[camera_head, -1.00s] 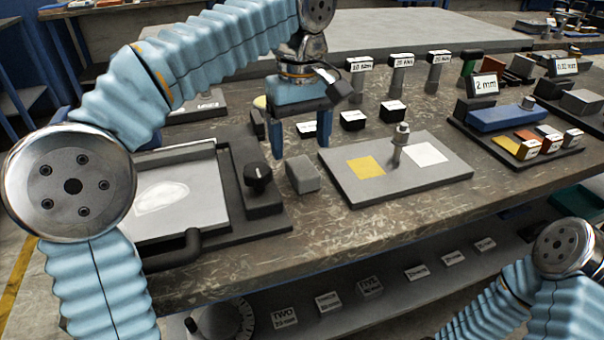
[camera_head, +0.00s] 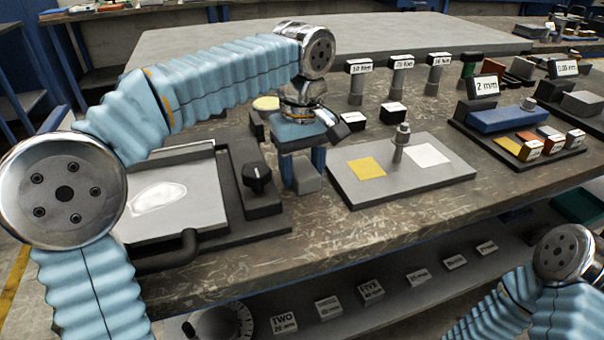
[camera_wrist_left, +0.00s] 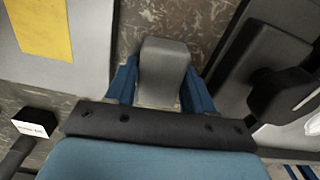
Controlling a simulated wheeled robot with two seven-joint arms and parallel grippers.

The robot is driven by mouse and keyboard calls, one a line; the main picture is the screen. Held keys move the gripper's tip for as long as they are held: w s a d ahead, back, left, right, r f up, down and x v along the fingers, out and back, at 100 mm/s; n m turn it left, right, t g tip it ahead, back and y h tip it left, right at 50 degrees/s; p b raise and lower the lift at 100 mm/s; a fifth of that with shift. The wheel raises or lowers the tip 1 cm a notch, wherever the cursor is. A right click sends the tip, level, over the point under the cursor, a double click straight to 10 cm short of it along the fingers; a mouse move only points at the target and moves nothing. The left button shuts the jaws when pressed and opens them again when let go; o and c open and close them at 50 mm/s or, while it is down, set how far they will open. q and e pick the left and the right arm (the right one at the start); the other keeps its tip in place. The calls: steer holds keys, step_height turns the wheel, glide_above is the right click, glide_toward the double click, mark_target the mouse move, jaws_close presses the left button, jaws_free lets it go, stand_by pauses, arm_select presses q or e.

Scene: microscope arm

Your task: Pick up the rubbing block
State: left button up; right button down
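The rubbing block, a small grey block (camera_head: 306,178), stands on the bench between the hot plate and the grey board. My left gripper (camera_head: 303,166) is lowered over it from above, with one blue finger on each side. In the left wrist view the block (camera_wrist_left: 163,75) fills the space between the fingers (camera_wrist_left: 163,88), which lie against its sides with no clear gap. Its underside is hidden. My right arm shows at the lower right, but its gripper is out of view.
The hot plate with a dark knob (camera_head: 257,177) is close on the left. The grey board (camera_head: 436,181), with a yellow patch (camera_head: 367,169) and a metal post (camera_head: 400,143), is close on the right. Labelled blocks stand behind.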

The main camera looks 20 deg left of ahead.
arm_select(q)
steer(key=c, duration=0.5)
steer(key=shift+r, duration=0.55)
steer(key=s+d+r, duration=0.1)
steer(key=s+r, duration=0.3)
steer(key=s+d+r, duration=0.2)
steer(key=s+r, duration=0.2)
steer(key=s+d+r+p, duration=0.1)
steer(key=s+d+r, duration=0.1)
steer(key=s+r, duration=0.2)
steer(key=shift+s+d, duration=0.15)
steer(key=shift+s, duration=0.35)
